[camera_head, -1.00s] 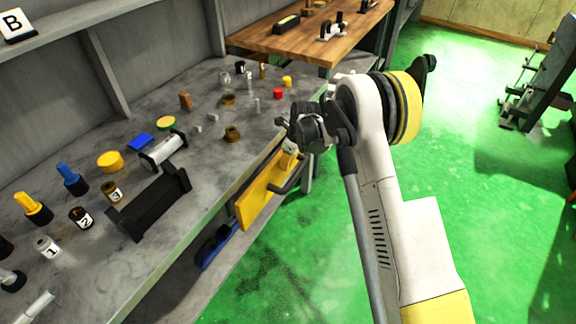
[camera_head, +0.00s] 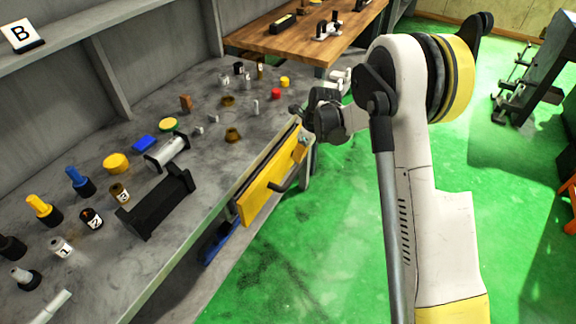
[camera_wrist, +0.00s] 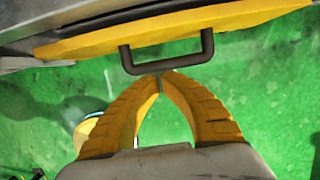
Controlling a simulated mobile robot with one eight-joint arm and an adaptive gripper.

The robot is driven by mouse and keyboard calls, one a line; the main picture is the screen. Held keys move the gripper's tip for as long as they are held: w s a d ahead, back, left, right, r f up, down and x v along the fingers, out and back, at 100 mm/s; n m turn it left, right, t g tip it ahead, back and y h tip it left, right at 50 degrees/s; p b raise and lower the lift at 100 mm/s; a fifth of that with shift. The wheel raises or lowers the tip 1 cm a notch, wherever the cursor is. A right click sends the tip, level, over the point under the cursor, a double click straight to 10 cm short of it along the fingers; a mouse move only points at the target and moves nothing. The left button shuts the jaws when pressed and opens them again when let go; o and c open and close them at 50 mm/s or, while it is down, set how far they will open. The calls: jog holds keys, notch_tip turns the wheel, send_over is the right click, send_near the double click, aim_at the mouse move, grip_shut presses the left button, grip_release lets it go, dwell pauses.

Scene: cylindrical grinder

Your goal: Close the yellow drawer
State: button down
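The yellow drawer (camera_head: 262,190) is under the front edge of the grey workbench, with a dark bar handle (camera_head: 287,182). A narrow dark gap shows between its front and the bench edge, so it appears slightly out. In the wrist view the yellow drawer front (camera_wrist: 250,14) crosses the top, with its handle (camera_wrist: 168,65) below it. My gripper (camera_wrist: 160,76) has its yellow fingertips together, right at or just short of the handle's bar; contact is unclear. Nothing shows between the fingers. In the head view my wrist is by the drawer's far end.
A blue drawer (camera_head: 218,243) sits lower under the grey workbench (camera_head: 205,190). The bench top holds bottles, a black bracket (camera_head: 155,205) and small parts. A wooden table (camera_head: 290,42) stands behind. Green floor (camera_head: 300,260) is open in front of the drawers.

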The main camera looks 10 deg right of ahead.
jog(key=s+a+y, duration=0.1)
jog(key=s+a, duration=0.4)
jog(key=s, duration=0.6)
jog(key=shift+t, duration=0.4)
jog(key=shift+w+a+f+b, duration=0.85)
jog(key=shift+a+f, duration=0.2)
jog(key=shift+f, duration=0.5)
jog(key=shift+w+a+f+b, duration=0.8)
jog(key=shift+a+f+b, duration=0.15)
jog(key=shift+f, duration=0.55)
jog(key=shift+w+a+f+b, duration=0.8)
jog(key=shift+a+f, duration=0.3)
jog(key=shift+f, duration=0.45)
jog(key=w+a, duration=0.2)
jog(key=a, duration=0.1)
jog(key=w+a, duration=0.1)
jog(key=shift+w+a, duration=0.25)
jog(key=shift+a, duration=0.15)
